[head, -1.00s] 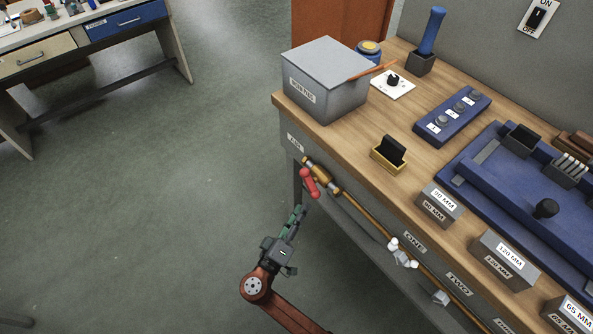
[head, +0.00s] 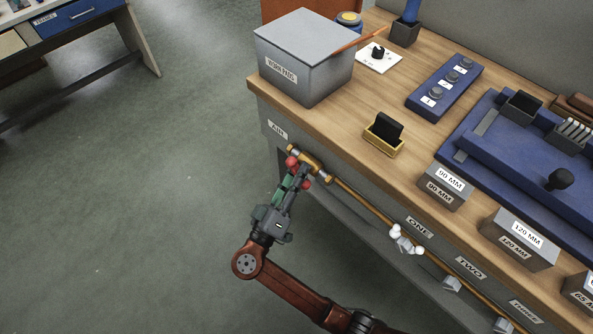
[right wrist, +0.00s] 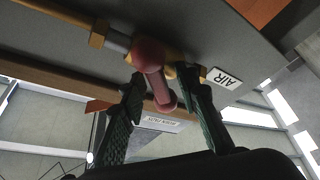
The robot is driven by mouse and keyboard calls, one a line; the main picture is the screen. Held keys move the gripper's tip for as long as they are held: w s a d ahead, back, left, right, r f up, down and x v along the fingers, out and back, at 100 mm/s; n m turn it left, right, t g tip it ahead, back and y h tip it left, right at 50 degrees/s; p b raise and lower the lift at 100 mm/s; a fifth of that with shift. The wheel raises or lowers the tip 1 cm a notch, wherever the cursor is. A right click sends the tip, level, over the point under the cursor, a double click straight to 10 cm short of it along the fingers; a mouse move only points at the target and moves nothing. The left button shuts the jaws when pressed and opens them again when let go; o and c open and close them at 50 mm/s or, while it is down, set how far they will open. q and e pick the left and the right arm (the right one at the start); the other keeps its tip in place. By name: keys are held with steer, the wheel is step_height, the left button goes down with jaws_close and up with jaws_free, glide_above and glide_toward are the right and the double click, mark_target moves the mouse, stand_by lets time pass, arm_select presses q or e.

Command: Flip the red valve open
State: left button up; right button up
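The red valve handle (head: 291,162) sits on the brass pipe fitting (head: 312,162) at the bench's front left corner, below the AIR label. In the right wrist view the red handle (right wrist: 151,56) has a round head and a short arm pointing down the picture. My right gripper (head: 297,177) is at the valve and partly hides the handle. In the right wrist view its two green fingers (right wrist: 161,78) stand apart, one on each side of the handle. I cannot tell whether either finger touches it. My left gripper is not in view.
A grey lidded box (head: 305,60) stands on the bench corner above the valve. The wooden bench top (head: 345,105) overhangs it. Open floor (head: 150,200) lies to the left.

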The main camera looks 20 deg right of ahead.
steer(key=shift+c, duration=0.7)
jaws_close()
